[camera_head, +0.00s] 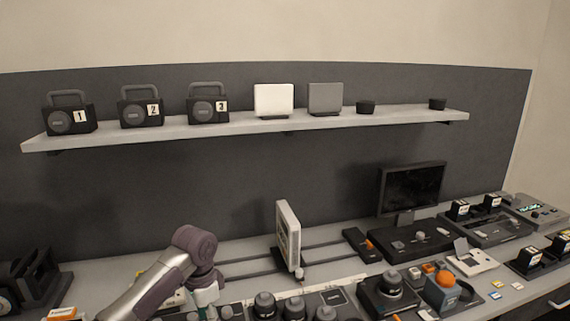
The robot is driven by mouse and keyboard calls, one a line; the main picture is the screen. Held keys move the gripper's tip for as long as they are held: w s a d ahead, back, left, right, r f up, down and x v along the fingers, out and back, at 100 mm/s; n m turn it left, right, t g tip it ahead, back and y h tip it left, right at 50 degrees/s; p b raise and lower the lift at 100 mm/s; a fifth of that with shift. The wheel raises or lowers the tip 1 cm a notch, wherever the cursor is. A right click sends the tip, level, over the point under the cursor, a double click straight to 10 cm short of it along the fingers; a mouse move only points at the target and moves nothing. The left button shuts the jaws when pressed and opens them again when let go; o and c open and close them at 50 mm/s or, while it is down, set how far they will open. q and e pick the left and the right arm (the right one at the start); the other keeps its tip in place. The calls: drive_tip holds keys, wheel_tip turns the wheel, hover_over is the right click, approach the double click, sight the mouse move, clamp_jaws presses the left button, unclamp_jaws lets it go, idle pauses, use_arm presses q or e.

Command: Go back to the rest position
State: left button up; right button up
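My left arm comes in from the bottom left, its silver and purple-grey links bending down at the wrist. My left gripper (207,306) points down at the bottom edge, over the near part of the desk (240,270). Its fingertips are cut off or lost among dark gear, so its opening and any held thing cannot be seen. My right arm and gripper are out of view.
An upright grey-white panel device (288,236) stands on rails right of my arm. Black knobbed units (264,305), an orange ball on a stand (445,278) and a dark monitor (411,188) crowd the desk. A wall shelf (250,127) holds numbered radios (140,108).

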use_arm(q)
drive_tip(key=s+d+f+n+t+h, duration=0.1)
drive_tip(key=s+d+f, duration=0.3)
drive_tip(key=s+f, duration=0.3)
drive_tip(key=s+d+f+n+h, duration=0.1)
drive_tip(key=s+d+f, duration=0.3)
drive_tip(key=s, duration=0.5)
drive_tip(key=s+a+r+n+t+y, duration=0.1)
drive_tip(key=s+a+n+t, duration=0.15)
drive_tip(key=s+a, duration=0.45)
drive_tip(key=s+a+r+n+t+y, duration=0.1)
drive_tip(key=s+a+n, duration=0.3)
drive_tip(key=s, duration=0.7)
wheel_tip(320, 180, down, 30)
drive_tip(key=s+f+g+b, duration=0.1)
drive_tip(key=s+g+b, duration=0.1)
drive_tip(key=b, duration=0.2)
drive_tip(key=s+a+f+b, duration=0.1)
drive_tip(key=s+f+b, duration=0.1)
drive_tip(key=s+f, duration=0.6)
drive_tip(key=s+a+f+g+b, duration=0.1)
drive_tip(key=s+f+b, duration=0.1)
drive_tip(key=s+f, duration=0.6)
wheel_tip(320, 180, down, 4)
drive_tip(key=shift+a+r, duration=0.15)
drive_tip(key=shift+a, duration=0.2)
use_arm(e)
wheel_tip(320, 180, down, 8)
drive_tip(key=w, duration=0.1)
